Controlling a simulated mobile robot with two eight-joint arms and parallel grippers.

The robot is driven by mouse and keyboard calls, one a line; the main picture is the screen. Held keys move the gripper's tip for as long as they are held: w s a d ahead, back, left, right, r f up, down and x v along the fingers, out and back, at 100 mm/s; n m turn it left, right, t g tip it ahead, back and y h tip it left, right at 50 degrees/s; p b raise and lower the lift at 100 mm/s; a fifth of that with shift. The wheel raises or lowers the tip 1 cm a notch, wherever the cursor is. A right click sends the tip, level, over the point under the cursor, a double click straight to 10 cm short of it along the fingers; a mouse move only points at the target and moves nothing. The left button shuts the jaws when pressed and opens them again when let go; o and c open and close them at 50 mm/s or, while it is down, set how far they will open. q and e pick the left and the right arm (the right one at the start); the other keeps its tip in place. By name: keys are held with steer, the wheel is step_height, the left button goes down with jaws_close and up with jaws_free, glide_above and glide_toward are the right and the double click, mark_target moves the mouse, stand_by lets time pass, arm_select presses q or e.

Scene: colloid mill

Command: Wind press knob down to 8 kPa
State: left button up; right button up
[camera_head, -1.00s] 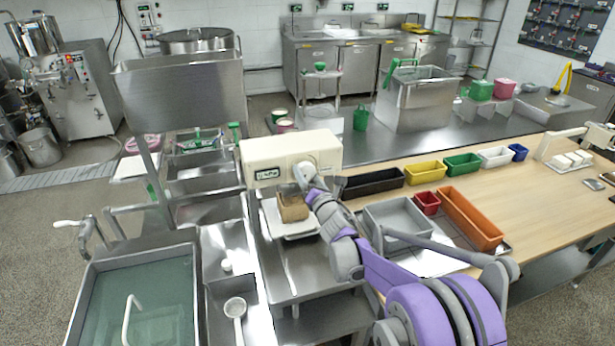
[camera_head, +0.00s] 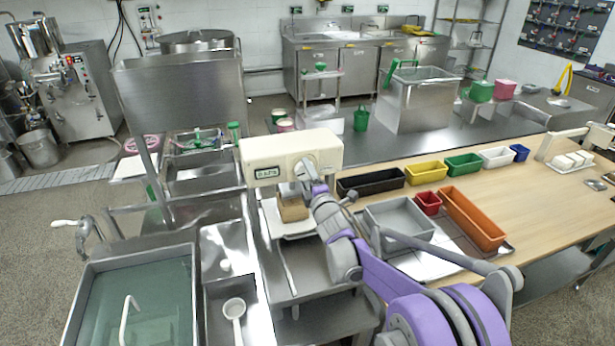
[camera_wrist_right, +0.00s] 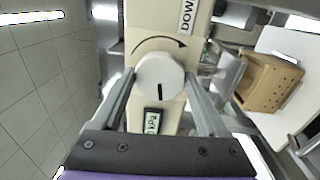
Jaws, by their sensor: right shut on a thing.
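The cream press head (camera_head: 262,150) stands left of centre in the head view, with a small display (camera_head: 268,173) on its front whose digits are too small to read surely. In the right wrist view the round pale knob (camera_wrist_right: 158,72) has a dark pointer line toward the bottom of the picture. A curved arrow and part of the word "DOWN" are printed beside it. My right gripper (camera_wrist_right: 161,80) is shut on the knob, one finger on each side. The display (camera_wrist_right: 152,121) shows "kPa", its number hidden. My left gripper is not in view.
A brown block (camera_head: 293,210) sits on a white tray below the press head. A water-filled sink (camera_head: 140,300) lies at the left. A grey bin (camera_head: 398,212), red bin (camera_head: 428,203) and orange bin (camera_head: 472,218) stand right of my right arm.

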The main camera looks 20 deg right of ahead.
steer(key=m, duration=0.4)
steer(key=shift+m+b, duration=0.3)
steer(key=shift+b, duration=0.05)
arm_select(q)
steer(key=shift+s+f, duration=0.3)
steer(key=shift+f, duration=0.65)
arm_select(e)
steer(key=shift+m, duration=1.7)
arm_select(q)
steer(key=shift+b, duration=0.3)
arm_select(e)
steer(key=o, duration=1.3)
steer(key=shift+c, duration=0.2)
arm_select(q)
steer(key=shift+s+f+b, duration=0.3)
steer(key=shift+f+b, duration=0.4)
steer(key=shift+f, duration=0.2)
arm_select(e)
steer(key=s, duration=1.1)
steer(key=shift+f, duration=0.15)
steer(key=shift+w, duration=0.1)
